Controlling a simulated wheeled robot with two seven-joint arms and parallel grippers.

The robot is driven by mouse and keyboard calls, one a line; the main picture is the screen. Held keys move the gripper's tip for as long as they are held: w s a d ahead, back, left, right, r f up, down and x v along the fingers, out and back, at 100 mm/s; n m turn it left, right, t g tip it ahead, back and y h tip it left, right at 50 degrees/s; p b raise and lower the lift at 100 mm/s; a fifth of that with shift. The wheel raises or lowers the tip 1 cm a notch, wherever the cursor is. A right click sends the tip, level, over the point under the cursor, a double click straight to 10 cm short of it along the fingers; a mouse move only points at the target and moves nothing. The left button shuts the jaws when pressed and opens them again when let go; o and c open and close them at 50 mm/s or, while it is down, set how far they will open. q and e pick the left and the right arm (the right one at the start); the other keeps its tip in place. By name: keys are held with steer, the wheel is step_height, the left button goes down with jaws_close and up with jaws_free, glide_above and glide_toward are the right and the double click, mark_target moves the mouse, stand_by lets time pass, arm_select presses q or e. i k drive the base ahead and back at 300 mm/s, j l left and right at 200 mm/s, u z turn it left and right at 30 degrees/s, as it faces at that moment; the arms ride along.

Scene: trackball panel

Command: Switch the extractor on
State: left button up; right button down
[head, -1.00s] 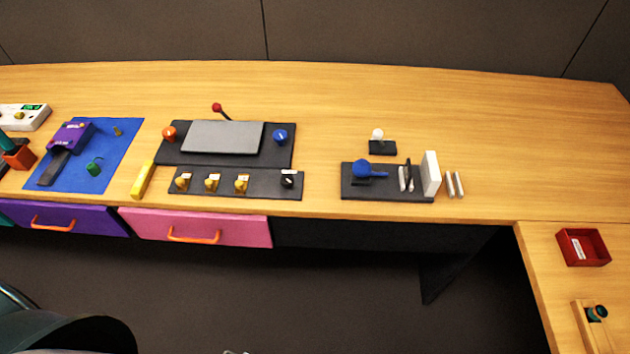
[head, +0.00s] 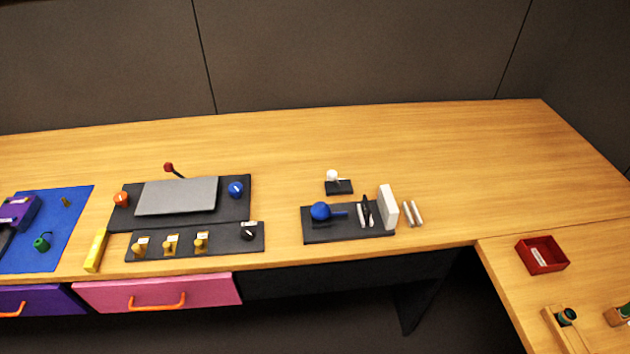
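A black switch panel (head: 222,240) lies near the front edge of the long wooden desk. It carries several yellow switches (head: 171,245) with small white labels and a black knob (head: 248,233) with a label at its right end. The labels are too small to read, so I cannot tell which control is the extractor's. Behind it is a black board (head: 123,216) with a grey plate (head: 176,196), an orange knob (head: 121,198), a blue knob (head: 236,189) and a red-tipped lever (head: 169,168). Neither of my grippers is in view.
A black base (head: 317,231) to the right carries a blue ball handle (head: 321,211) and a white block (head: 388,206). A small white-knobbed lever (head: 333,176) stands behind. A yellow bar (head: 96,251) lies left of the panel. A red tray (head: 542,255) stands right. The rear desk is clear.

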mark_target(332, 175)
steer(key=j, duration=0.5)
steer(key=i+j, duration=0.1)
steer(key=j, duration=0.4)
steer(key=i+j+u, duration=0.1)
steer(key=j, duration=0.95)
steer(key=i+j, duration=0.15)
steer(key=j, duration=0.35)
steer(key=j+u, duration=0.1)
steer(key=j, duration=0.4)
steer(key=i, duration=0.05)
